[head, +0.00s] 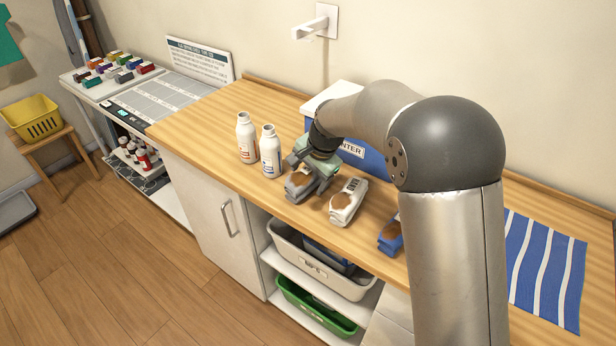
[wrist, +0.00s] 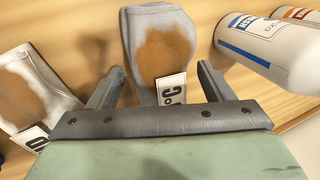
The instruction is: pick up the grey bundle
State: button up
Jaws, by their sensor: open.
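The grey bundle (head: 298,187) lies on the wooden counter, with a brown stain on it. In the wrist view the grey bundle (wrist: 172,28) fills the upper middle, with a white tag at its near end. My gripper (head: 308,180) is over it, fingers pointing down. In the wrist view my gripper (wrist: 160,75) is open, one finger on each side of the bundle's tagged end. I cannot tell whether the fingers touch it. Part of the bundle is hidden by the gripper in the head view.
A stained white bundle (head: 347,203) lies just right, a blue bundle (head: 390,238) beyond it. Two white bottles, one red-labelled (head: 247,142) and one blue-labelled (head: 270,155), stand close left. A blue box (head: 366,160) stands behind. A striped cloth (head: 545,270) lies far right.

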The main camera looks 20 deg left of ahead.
jog(key=c, duration=1.1)
jog(key=shift+r, duration=0.1)
